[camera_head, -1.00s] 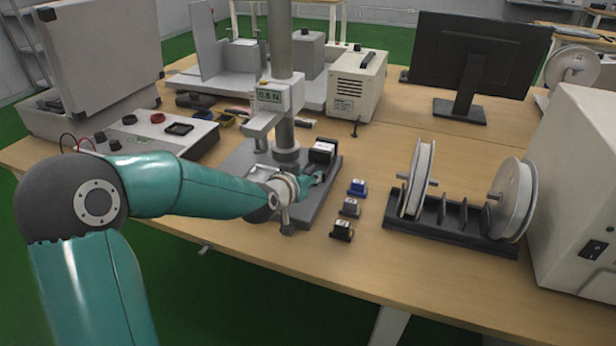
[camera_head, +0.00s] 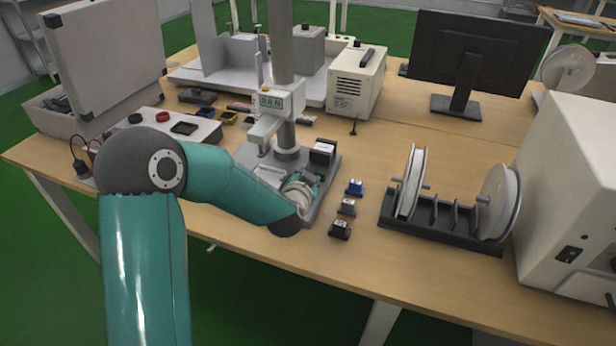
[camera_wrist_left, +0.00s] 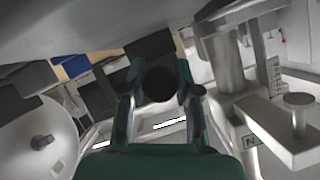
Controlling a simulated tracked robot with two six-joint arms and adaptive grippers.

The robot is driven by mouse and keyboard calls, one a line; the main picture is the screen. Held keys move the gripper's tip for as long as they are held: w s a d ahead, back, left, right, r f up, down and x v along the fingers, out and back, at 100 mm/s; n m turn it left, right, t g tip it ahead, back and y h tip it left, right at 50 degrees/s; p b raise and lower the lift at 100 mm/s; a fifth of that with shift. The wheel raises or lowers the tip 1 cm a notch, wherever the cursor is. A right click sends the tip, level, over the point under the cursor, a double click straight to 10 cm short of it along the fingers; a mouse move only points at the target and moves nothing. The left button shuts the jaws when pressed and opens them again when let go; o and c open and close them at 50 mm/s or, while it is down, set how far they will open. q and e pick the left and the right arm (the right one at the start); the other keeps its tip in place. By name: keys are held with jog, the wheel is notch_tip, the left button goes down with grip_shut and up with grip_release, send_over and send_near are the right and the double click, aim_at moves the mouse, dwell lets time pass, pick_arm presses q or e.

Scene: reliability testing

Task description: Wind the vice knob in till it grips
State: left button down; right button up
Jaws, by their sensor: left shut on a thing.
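The vice (camera_head: 322,152), a dark block with a pale top piece, sits on the grey base plate of the test stand in the head view. My left gripper (camera_head: 318,183) is at its front side, partly hidden behind my wrist. In the left wrist view, the left gripper's two fingers (camera_wrist_left: 159,92) close around a dark round knob (camera_wrist_left: 158,84), one finger on each side. The knob is hidden in the head view. I cannot tell from these views whether the vice jaws touch anything. My right gripper is in neither view.
The stand's column (camera_head: 284,75) and force gauge (camera_head: 273,103) rise close behind my wrist. Several small blocks, one of them blue (camera_head: 355,187), stand to the right. A spool rack (camera_head: 440,232) lies further right. The table's front edge is close below.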

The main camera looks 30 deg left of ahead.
pick_arm(q)
jog(key=shift+d, duration=0.1)
jog(key=c, duration=0.8)
grip_release()
jog(key=v, duration=1.2)
